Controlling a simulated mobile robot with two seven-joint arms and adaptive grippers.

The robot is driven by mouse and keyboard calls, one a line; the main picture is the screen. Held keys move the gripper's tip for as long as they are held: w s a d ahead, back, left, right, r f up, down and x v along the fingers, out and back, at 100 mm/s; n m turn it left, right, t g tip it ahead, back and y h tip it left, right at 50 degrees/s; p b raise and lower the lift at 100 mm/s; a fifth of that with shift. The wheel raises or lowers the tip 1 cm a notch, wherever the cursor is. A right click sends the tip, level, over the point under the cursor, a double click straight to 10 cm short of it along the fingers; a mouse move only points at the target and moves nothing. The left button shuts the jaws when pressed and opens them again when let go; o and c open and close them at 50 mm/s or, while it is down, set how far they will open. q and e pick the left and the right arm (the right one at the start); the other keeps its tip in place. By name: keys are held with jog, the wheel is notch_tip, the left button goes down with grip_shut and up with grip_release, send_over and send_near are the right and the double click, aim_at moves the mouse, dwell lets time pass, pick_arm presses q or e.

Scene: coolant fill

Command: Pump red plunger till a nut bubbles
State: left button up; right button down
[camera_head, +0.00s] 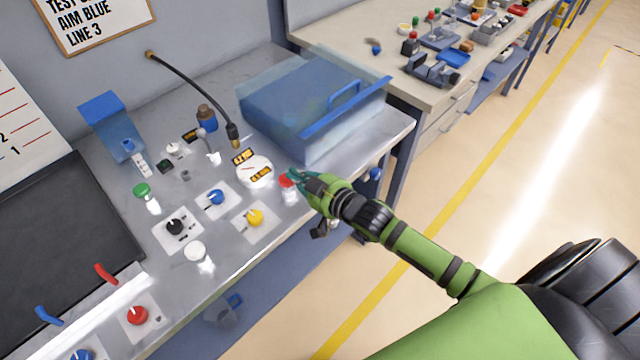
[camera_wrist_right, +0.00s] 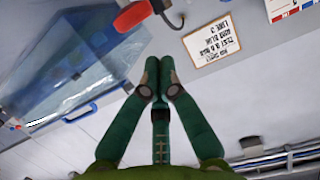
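The red plunger (camera_head: 287,181) is a small red cap on a white stem near the bench's front edge, in the head view. My right gripper (camera_head: 294,176) is at the cap, its teal fingertips just above and beside it; I cannot tell whether they touch. In the right wrist view my right gripper (camera_wrist_right: 158,66) has its fingertips together with nothing visible between them. A red rounded piece (camera_wrist_right: 132,16) shows at the top there; I cannot tell what it is. I cannot make out a nut or bubbles. My left gripper is out of view.
A blue box under a clear cover (camera_head: 300,105) stands behind the plunger. A white round gauge (camera_head: 254,171), a yellow knob (camera_head: 255,217) and a blue knob (camera_head: 216,197) are left of it. A black hose (camera_head: 192,86) arches over the bench. Open floor lies right.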

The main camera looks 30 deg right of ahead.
jog(key=b+v, duration=0.1)
jog(key=v, duration=0.6)
jog(key=shift+s, duration=0.3)
jog(key=shift+d, duration=0.2)
